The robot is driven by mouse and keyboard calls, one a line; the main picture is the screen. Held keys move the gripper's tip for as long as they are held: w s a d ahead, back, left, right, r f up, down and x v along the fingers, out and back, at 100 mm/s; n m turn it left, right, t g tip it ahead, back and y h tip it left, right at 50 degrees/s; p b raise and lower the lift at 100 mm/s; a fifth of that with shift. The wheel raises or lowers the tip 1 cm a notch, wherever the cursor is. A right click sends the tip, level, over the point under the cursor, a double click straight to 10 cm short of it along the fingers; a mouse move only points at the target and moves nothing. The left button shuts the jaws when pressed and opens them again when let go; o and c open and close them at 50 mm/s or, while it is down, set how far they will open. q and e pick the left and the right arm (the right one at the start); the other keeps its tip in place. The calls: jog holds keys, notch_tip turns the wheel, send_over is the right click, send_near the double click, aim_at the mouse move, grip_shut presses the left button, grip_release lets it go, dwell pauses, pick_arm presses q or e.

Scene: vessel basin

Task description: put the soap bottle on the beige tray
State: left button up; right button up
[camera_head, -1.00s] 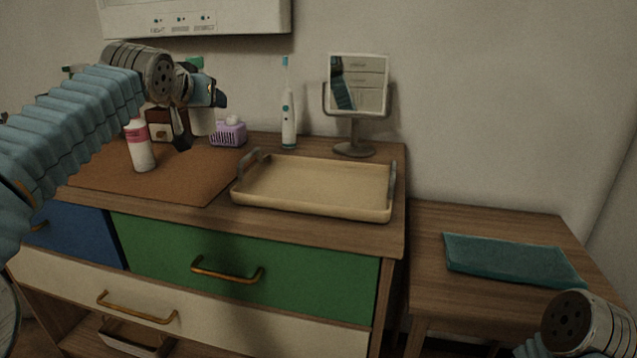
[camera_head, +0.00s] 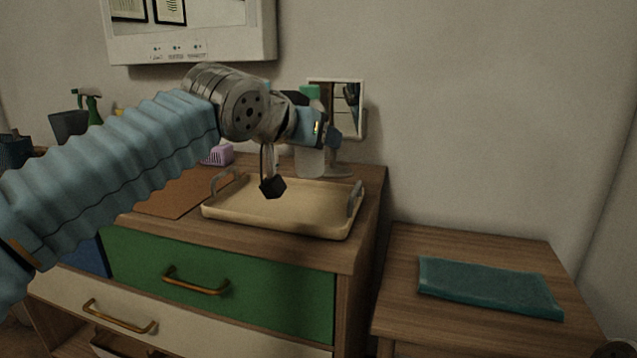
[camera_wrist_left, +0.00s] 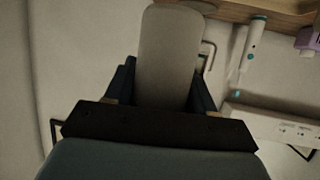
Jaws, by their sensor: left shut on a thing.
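My left gripper (camera_head: 318,132) is shut on the soap bottle (camera_head: 310,163), a pale bottle with a green top showing above the gripper. The bottle is held about upright, above the back right part of the beige tray (camera_head: 285,221); its gap to the tray is hard to judge. In the left wrist view the grey bottle body (camera_wrist_left: 168,58) sits between the dark fingers. The tray is empty, with grey handles at both ends, on the wooden dresser top. My right gripper is out of view.
A mirror (camera_head: 352,95) stands behind the bottle. A purple holder (camera_head: 222,155) is left of the gripper, with a brown mat (camera_head: 165,200) near it. The toothbrush (camera_wrist_left: 254,42) shows in the wrist view. A teal towel (camera_head: 488,288) lies on the right side table.

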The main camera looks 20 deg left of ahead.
pick_arm(q)
jog(key=w+f, duration=0.2)
jog(key=f, duration=0.1)
jog(key=w+f, duration=0.5)
jog(key=f, duration=0.1)
jog(key=shift+w+a, duration=0.25)
jog(key=shift+w, duration=0.15)
jog(key=shift+f, duration=0.55)
jog(key=shift+b, duration=0.35)
jog(key=shift+f, duration=0.2)
jog(key=o, duration=1.2)
jog(key=shift+r, duration=0.15)
jog(key=v, duration=1.2)
jog(key=shift+s+b, duration=0.1)
jog(key=shift+b, duration=0.25)
